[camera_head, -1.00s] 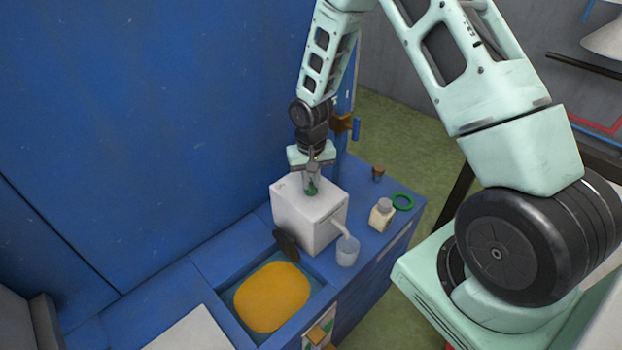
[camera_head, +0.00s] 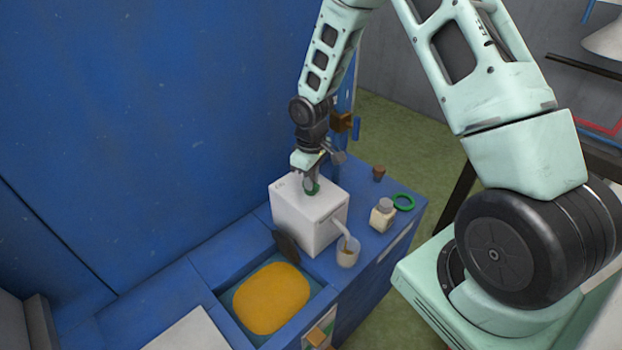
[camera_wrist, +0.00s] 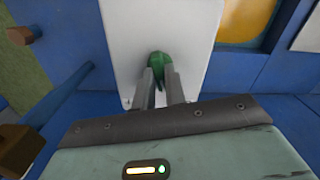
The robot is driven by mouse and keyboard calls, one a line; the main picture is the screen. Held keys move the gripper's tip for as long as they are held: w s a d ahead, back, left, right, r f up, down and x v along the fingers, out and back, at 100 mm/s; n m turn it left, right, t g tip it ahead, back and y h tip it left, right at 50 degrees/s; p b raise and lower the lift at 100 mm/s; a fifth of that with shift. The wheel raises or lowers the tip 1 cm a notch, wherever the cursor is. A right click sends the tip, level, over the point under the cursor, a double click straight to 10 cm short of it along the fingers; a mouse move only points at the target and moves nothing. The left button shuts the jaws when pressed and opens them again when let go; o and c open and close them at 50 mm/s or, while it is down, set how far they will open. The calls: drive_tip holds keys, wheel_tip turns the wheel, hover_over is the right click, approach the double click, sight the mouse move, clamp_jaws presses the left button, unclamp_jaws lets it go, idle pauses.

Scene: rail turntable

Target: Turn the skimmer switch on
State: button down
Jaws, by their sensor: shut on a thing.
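The skimmer is a white box (camera_head: 296,222) on the blue counter, with a spout on its right side and a dark disc (camera_head: 286,242) at its left. Its green switch (camera_head: 314,188) is on the top face; it also shows in the wrist view (camera_wrist: 160,66). My gripper (camera_head: 311,182) points down at the box top. In the wrist view its two fingers (camera_wrist: 160,85) are closed around the green switch, hiding part of it. A clear cup (camera_head: 347,252) stands under the spout, with a brownish tint inside.
An orange patch (camera_head: 271,299) lies in the basin in front of the box. A blue wall (camera_head: 140,130) rises close on the left.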

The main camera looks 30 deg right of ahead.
drive_tip(key=shift+w+n, duration=0.1)
drive_tip(key=shift+n, duration=1.5)
drive_tip(key=c, duration=1.5)
unclamp_jaws()
drive_tip(key=shift+o, duration=0.2)
wheel_tip(320, 180, up, 18)
drive_tip(key=b, duration=0.3)
drive_tip(key=shift+f, duration=0.25)
